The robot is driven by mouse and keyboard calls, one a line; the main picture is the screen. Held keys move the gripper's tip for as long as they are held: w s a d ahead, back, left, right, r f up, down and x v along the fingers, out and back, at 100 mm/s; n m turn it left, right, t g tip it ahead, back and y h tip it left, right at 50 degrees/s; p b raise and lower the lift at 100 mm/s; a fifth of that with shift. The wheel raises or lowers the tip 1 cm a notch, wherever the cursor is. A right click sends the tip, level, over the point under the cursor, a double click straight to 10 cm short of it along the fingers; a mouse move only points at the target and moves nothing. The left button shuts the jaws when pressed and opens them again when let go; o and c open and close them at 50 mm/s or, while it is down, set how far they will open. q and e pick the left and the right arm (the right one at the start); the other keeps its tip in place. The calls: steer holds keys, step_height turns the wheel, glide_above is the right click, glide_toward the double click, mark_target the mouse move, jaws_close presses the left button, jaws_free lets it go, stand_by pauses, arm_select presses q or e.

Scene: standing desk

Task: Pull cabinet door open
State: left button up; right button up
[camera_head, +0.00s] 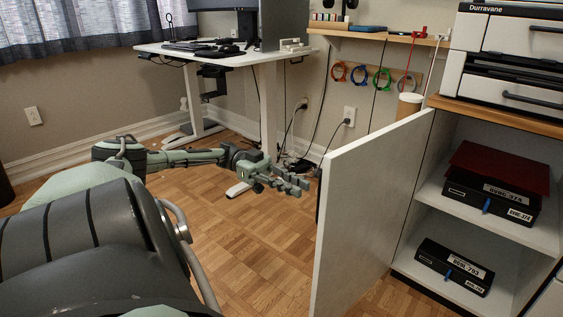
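The white cabinet door (365,205) stands swung out from the cabinet (425,194), with its inner face towards me and the shelves exposed. A dark strip, perhaps the handle, shows at the door's left edge; the outer face is hidden. My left gripper (301,187) is to the left of the door's free edge, above the floor, with its fingers pointing towards the door. A small gap seems to separate it from the door. Nothing shows in its fingers, but their spread is unclear. My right gripper is not in view.
Black boxes (455,267) and a red folder (500,166) lie on the cabinet shelves. A printer (510,55) stands on top. A white standing desk (225,55) is at the back, with cables near its foot. The wooden floor left of the door is mostly clear.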

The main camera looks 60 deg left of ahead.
arm_select(q)
steer(key=shift+v, duration=2.55)
steer(key=shift+d, duration=0.1)
